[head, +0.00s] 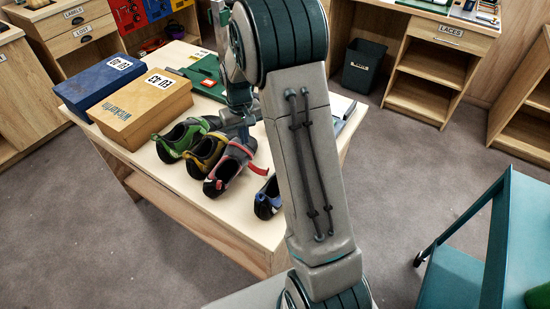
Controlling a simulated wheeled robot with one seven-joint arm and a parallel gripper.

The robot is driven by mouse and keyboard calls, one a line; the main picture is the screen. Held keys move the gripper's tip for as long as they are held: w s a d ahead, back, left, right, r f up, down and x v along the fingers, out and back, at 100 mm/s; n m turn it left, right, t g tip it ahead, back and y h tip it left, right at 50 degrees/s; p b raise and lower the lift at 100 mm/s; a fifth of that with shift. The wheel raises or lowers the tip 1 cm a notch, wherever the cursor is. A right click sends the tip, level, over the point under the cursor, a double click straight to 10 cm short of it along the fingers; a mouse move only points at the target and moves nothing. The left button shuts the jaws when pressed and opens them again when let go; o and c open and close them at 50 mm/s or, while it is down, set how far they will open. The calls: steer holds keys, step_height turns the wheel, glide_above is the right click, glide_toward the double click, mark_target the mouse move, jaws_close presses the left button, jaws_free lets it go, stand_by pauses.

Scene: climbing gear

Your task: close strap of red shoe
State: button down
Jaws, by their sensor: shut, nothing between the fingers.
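The red shoe (220,181) stands on the light wooden table, right of the yellow shoe (204,152) and the green shoe (180,140). Its red strap (254,169) sticks out to the right, with its end free past the shoe's side. My gripper (241,143) is small in the head view, pointing down at the rear of the red shoe. It is shut and empty. I cannot tell whether it touches the shoe or the strap. My arm hides part of a blue shoe (267,199) to the right.
A blue box (100,82) and a tan shoebox (140,108) stand on the table (150,163) at the left. A green case (205,75) lies behind the shoes. A teal cart (455,275) stands at the lower right. Grey floor (420,165) lies open between.

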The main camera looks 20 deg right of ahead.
step_height(320, 180, up, 7)
steer(key=p, duration=0.4)
steer(key=shift+f, duration=0.15)
steer(key=s+a+r+t, duration=0.2)
steer(key=s+r, duration=0.8)
steer(key=s, duration=0.1)
steer(key=s+r+t, duration=0.1)
steer(key=s+r, duration=0.2)
steer(key=s, duration=1.2)
steer(key=shift+a+m+t, duration=0.25)
steer(key=shift+m+t, duration=0.05)
steer(key=shift+m, duration=0.1)
